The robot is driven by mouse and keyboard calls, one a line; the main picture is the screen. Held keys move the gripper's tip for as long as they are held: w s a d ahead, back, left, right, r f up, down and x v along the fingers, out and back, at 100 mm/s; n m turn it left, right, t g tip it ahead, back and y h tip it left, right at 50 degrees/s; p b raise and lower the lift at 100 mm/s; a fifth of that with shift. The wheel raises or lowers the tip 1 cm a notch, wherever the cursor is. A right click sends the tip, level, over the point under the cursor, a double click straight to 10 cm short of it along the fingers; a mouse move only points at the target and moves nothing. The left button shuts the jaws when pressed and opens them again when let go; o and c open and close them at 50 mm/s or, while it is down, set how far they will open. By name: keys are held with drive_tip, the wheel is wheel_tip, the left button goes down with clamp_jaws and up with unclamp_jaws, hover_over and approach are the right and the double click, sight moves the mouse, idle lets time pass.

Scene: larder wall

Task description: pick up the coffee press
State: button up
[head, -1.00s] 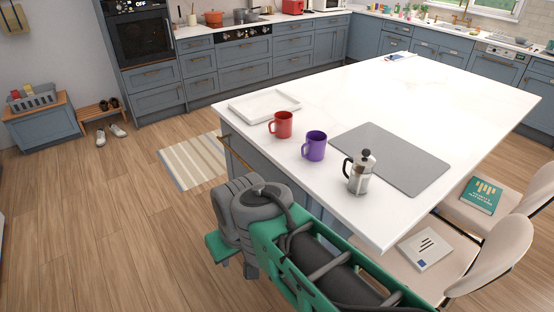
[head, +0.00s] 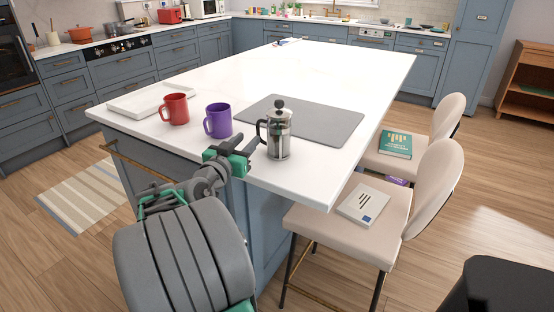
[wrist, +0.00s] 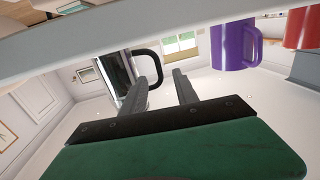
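The coffee press (head: 279,140), a glass and metal jug with a black knob and black handle, stands upright on the white island near its front edge. Its handle faces left, toward my gripper (head: 240,148). In the wrist view the press (wrist: 118,75) is left of my gripper (wrist: 167,74), whose two fingers are apart with nothing held between them. The handle's loop ends close beside the left finger; I cannot tell whether they touch. The gripper is at the island's front edge, just left of the press.
A purple mug (head: 218,121) and a red mug (head: 175,108) stand left of the press. A grey mat (head: 320,122) lies behind and beside it. A white tray (head: 133,104) is farther left. Chairs (head: 365,200) stand at the right side. The island's far part is mostly clear.

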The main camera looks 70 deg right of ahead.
sight(257, 127)
drive_tip(key=d, duration=0.5)
drive_tip(key=d+r+p, duration=0.1)
drive_tip(key=d, duration=0.1)
drive_tip(key=shift+s+d, duration=0.15)
drive_tip(key=shift+d, duration=0.2)
drive_tip(key=shift+c, duration=0.4)
clamp_jaws()
idle(0.4)
drive_tip(key=shift+r, duration=0.1)
